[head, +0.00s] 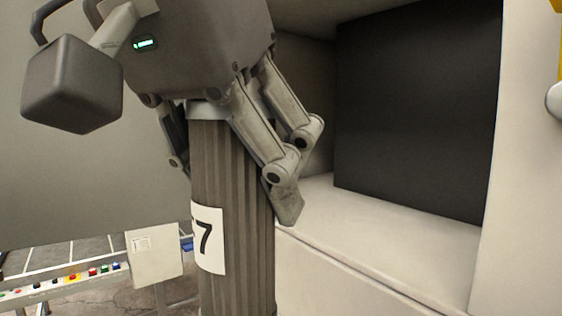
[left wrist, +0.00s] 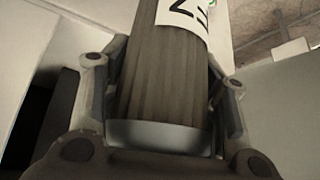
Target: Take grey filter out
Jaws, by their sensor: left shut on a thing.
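The grey filter (head: 238,200) is a tall pleated cylinder with a pale end cap and a white label reading 7. It hangs upright in the head view, and its lower end runs out of the picture. My left gripper (head: 232,175) is above it, with its fingers closed around the upper part. In the left wrist view, the filter (left wrist: 163,85) lies between the fingers of the gripper (left wrist: 163,95), its pale cap close to the palm. My right gripper is not in view.
A pale cabinet with an open recess (head: 320,190) stands right of the filter; a dark panel (head: 415,105) is at its back. A control panel with several coloured buttons (head: 70,278) and a white box (head: 155,257) are at lower left. Floor shows beneath.

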